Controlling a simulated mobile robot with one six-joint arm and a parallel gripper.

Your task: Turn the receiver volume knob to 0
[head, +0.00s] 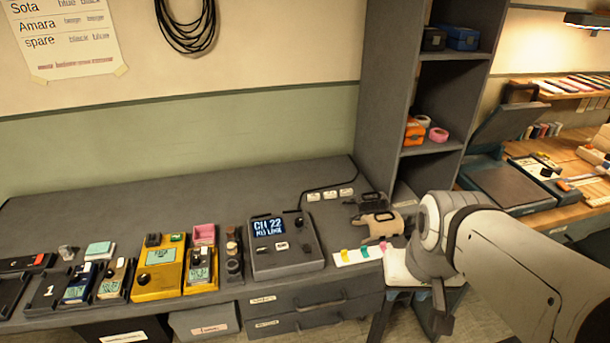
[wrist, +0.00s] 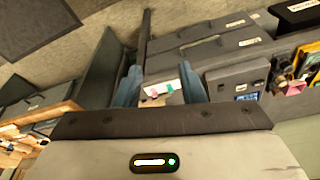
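The receiver (head: 290,262) is a dark grey box with a lit screen (head: 268,228) reading "CH 22" and a second line, which I read as "MID LINK". A small black knob (head: 299,222) is at its upper right; its pointer setting is too small to read. The receiver also appears at the right of the wrist view (wrist: 226,76). My gripper (wrist: 159,67) has its two blue fingers apart with nothing between them. It is away from the receiver, to its right.
Yellow and black handheld units (head: 158,279) stand left of the receiver. A tan pouch (head: 381,225) and a white strip with coloured tabs (head: 350,257) lie to its right. Drawers (head: 315,296) are below. A tall shelf (head: 385,100) rises behind. The desk's back is mostly clear.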

